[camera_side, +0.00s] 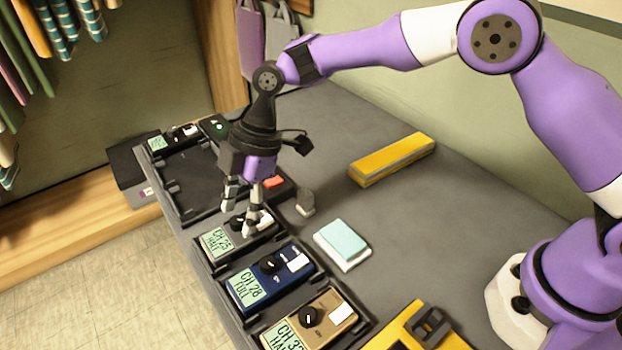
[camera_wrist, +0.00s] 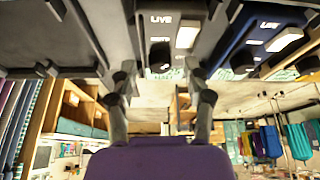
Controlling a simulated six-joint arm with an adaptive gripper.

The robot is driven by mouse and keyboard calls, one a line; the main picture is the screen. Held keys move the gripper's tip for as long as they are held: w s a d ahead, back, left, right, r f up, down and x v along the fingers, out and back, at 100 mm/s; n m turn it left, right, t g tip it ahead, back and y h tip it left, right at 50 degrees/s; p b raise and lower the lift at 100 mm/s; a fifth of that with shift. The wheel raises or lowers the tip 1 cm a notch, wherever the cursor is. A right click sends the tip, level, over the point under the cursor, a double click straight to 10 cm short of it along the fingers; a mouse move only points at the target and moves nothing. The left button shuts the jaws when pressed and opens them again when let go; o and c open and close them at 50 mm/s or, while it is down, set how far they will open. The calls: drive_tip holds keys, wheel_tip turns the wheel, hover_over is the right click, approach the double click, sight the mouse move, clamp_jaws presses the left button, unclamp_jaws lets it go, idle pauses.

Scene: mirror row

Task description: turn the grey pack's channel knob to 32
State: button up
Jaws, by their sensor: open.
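The grey pack (camera_side: 217,242) lies in a dark holder at the table's left edge; its green display reads CH 25, with a second line that looks like HALF. Its dark channel knob (camera_side: 237,224) is partly hidden behind my gripper's fingers, and its pointer is not readable. My gripper (camera_side: 242,212) points down over this pack, its fingers apart around the knob area; contact cannot be told. In the wrist view, the pack (camera_wrist: 165,20) and its knob (camera_wrist: 160,55) appear between my open fingers (camera_wrist: 160,80).
An empty dark bay (camera_side: 195,180) and a dark pack (camera_side: 158,144) lie beyond. A teal-topped block (camera_side: 342,241), grey lump (camera_side: 306,202) and yellow bar (camera_side: 392,160) lie right.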

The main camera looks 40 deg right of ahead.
clamp_jaws()
drive_tip(key=shift+f, duration=0.1)
drive_tip(key=shift+s+m, duration=0.1)
drive_tip(key=shift+m, duration=0.3)
drive_tip(key=m+t, duration=0.1)
drive_tip(key=m, duration=0.1)
drive_tip(key=shift+s+a+m, duration=0.1)
drive_tip(key=shift+s+m, duration=0.05)
drive_tip(key=shift+m, duration=0.25)
drive_tip(key=m+t, duration=0.1)
drive_tip(key=m, duration=0.1)
drive_tip(key=m+t, duration=0.1)
drive_tip(key=m, duration=0.1)
drive_tip(key=shift+s+h, duration=0.2)
drive_tip(key=shift+h, duration=0.2)
drive_tip(key=m, duration=0.2)
drive_tip(key=m+t+h, duration=0.1)
drive_tip(key=m, duration=0.1)
drive_tip(key=shift+s+a+m, duration=0.1)
drive_tip(key=shift+a+m, duration=0.1)
drive_tip(key=shift+m, duration=0.2)
drive_tip(key=shift+f+m+t+h, duration=0.1)
drive_tip(key=shift+m+t+h, duration=0.4)
drive_tip(key=shift+m, duration=1.2)
drive_tip(key=shift+h, duration=0.3)
